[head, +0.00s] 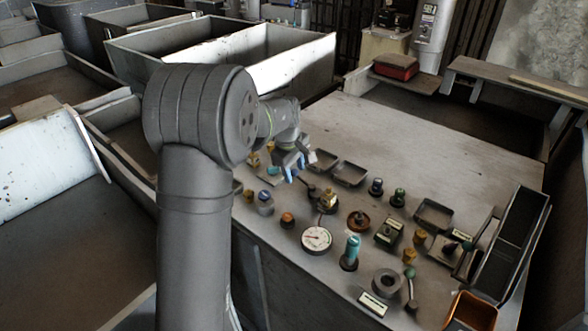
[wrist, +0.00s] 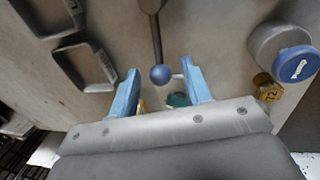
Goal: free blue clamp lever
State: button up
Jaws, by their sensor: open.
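The blue clamp lever shows in the wrist view as a dark rod ending in a blue ball knob (wrist: 160,75). Its rod runs up from the ball to a grey pivot at the top edge. My gripper (wrist: 160,67) is open, with one pale blue finger on each side of the ball and a visible gap to each. I cannot tell how the ball's height compares with the fingertips. In the head view my gripper (head: 293,168) is over the left part of the bench, and the lever's ball cannot be made out there.
The wrist view shows a blue-capped cylinder (wrist: 297,64) and a yellow knob (wrist: 268,88) right of the fingers, and a tray (wrist: 86,66) to the left. In the head view, a gauge (head: 317,239) and a teal handle (head: 352,250) stand nearer. The bench's far side (head: 400,135) is clear.

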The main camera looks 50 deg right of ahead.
grip_shut()
